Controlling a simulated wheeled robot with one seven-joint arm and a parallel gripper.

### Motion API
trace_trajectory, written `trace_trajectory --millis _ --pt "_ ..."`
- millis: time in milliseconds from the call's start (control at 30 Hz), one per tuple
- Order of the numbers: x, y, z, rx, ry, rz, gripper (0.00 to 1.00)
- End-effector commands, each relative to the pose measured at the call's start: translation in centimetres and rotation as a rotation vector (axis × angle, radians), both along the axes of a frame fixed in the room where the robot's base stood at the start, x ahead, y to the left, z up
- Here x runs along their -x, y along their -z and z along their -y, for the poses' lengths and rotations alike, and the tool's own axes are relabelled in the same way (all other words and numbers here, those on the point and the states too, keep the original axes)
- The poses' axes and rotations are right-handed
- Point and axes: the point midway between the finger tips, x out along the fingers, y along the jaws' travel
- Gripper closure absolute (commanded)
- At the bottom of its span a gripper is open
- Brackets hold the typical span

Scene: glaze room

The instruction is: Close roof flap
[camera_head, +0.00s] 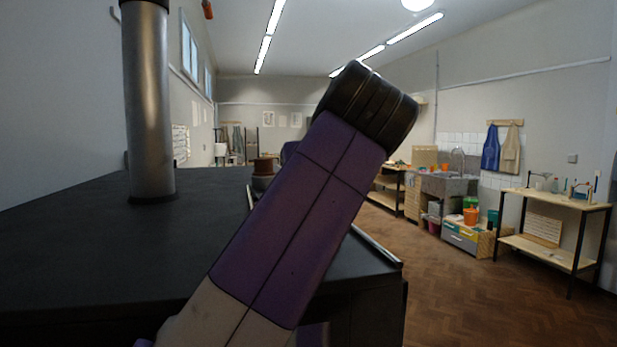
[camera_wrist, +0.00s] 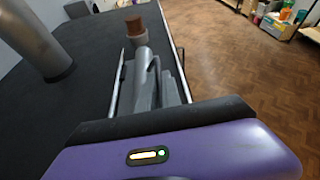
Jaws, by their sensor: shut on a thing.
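The roof flap (camera_wrist: 118,88) lies in the dark flat roof (camera_wrist: 85,60), with thin metal strips along its sides. A brown knob (camera_wrist: 134,25) on a pale grey collar stands at its far end. My gripper (camera_wrist: 142,50) reaches along the flap, with its grey fingers shut at the collar under the knob. The exact contact is partly hidden by the fingers. In the head view the knob (camera_head: 263,166) shows just left of my purple arm, which hides the gripper and most of the flap. I cannot tell the flap's tilt.
A thick metal pipe (camera_head: 149,100) rises from the roof (camera_head: 75,235) at the left. The roof's right edge has open wooden floor (camera_head: 450,290) beyond it. A work table (camera_head: 560,201) and a sink (camera_head: 447,184) stand farther right.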

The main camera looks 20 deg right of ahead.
Motion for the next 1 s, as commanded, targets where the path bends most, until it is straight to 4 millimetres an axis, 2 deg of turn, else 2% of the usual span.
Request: trace_trajectory --millis 33,67,100,167,767,867,1000 --pt "0.0 0.3 0.1 0.001 0.002 -0.006 1.0" --pt "0.0 0.3 0.1 0.001 0.002 -0.006 0.85" --pt "0.0 0.3 0.1 0.001 0.002 -0.006 0.78" --pt "0.0 0.3 0.1 0.001 0.001 -0.007 0.7" --pt "0.1 0.4 -0.4 0.0 -0.008 -0.012 0.7" --pt "0.8 0.0 -0.4 0.001 -0.007 -0.01 0.7" --pt "2.8 -1.0 -0.4 0.0 -0.005 -0.005 0.7"
